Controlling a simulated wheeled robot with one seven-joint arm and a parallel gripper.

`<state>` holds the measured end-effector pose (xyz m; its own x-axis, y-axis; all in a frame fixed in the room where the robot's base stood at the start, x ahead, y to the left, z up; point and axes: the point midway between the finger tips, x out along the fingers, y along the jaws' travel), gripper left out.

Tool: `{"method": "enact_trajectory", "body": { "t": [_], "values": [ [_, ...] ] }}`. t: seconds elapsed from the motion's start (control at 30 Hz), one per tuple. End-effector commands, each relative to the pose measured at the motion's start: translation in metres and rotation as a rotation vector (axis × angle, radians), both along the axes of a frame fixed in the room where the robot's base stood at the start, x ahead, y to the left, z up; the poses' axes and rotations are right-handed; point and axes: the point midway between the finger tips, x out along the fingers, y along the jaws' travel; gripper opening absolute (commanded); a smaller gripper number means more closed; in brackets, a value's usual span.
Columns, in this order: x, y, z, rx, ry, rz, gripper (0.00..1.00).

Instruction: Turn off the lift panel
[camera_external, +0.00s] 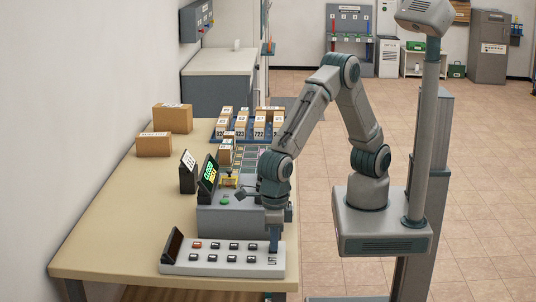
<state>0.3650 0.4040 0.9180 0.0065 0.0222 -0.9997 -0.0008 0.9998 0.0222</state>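A light grey button panel (222,262) lies at the near end of the table, with two rows of dark buttons, one orange-red button (197,245) and a dark tilted screen (174,247). Behind it is a grey control box (228,220) with a lit green and yellow screen (209,173) and a green button (225,200). I cannot read which one is the lift panel. My gripper (275,249) points down at the right end of the button panel; I cannot tell whether it touches. Its fingers are too small and edge-on to judge. My arm hides part of the control box.
The table (110,225) is bare on its left side. Two cardboard boxes (172,118) stand at the back left. Several numbered parcels (260,125) stand in a blue rack beyond the control box. A small dark sign (187,172) stands beside the lit screen.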

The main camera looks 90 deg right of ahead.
Motion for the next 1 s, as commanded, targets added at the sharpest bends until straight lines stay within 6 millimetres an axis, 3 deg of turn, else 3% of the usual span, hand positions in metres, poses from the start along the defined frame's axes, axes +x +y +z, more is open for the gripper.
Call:
{"method": "enact_trajectory", "body": {
  "t": [0.33,1.0],
  "values": [
    [-0.003,-0.002,-0.010,-0.066,0.012,-0.001,0.00],
    [0.001,-0.023,-0.009,-0.074,0.014,-0.008,0.00]
  ]
}}
